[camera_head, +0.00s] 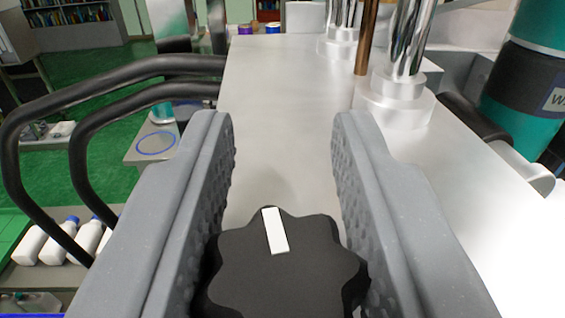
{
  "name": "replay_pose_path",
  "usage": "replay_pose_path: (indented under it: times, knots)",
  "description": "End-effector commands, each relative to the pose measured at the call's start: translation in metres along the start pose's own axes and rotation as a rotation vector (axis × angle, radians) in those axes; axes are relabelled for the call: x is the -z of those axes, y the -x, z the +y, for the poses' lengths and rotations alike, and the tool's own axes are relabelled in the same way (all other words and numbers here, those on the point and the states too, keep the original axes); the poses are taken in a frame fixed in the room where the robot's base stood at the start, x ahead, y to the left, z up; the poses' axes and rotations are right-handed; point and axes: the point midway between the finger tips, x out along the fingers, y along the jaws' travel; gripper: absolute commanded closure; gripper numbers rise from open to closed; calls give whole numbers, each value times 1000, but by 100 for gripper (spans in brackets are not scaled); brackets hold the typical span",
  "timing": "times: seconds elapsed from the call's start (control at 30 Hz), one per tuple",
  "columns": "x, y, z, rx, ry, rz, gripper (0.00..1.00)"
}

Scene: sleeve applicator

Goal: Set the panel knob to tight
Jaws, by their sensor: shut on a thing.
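The panel knob (285,273) is black and lobed, with a white pointer mark (274,231) on its top. It is at the bottom middle of the view. The mark points away from me, tilted slightly left. My gripper (285,135) has its two grey, dimpled fingers on either side of the knob and is shut on it. The fingertips reach past the knob over the grey metal surface (285,80). No tight label shows in this view, and the knob's near edge is cut off by the frame.
Shiny metal posts on round bases (395,98) and a copper-coloured rod (367,38) stand at the back right. A teal and black cylinder (512,100) is at the right. Black curved rails (85,135) and white bottles (62,238) are at the left.

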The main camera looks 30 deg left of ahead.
Motion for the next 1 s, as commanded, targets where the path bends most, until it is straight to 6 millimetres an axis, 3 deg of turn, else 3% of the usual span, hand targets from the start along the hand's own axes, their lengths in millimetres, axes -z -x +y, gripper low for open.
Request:
replay_pose_path:
  times: [0.33,0.77,0.8,0.83,0.87,1.0]
  knots:
    - [-3,0,1,-127,1,1,95]
    - [0,0,3,-148,-1,1,95]
    - [0,0,3,-148,-1,1,64]
    - [0,0,3,-148,-1,1,55]
    - [0,0,3,-147,-1,1,50]
    - [0,0,2,-147,-1,2,50]
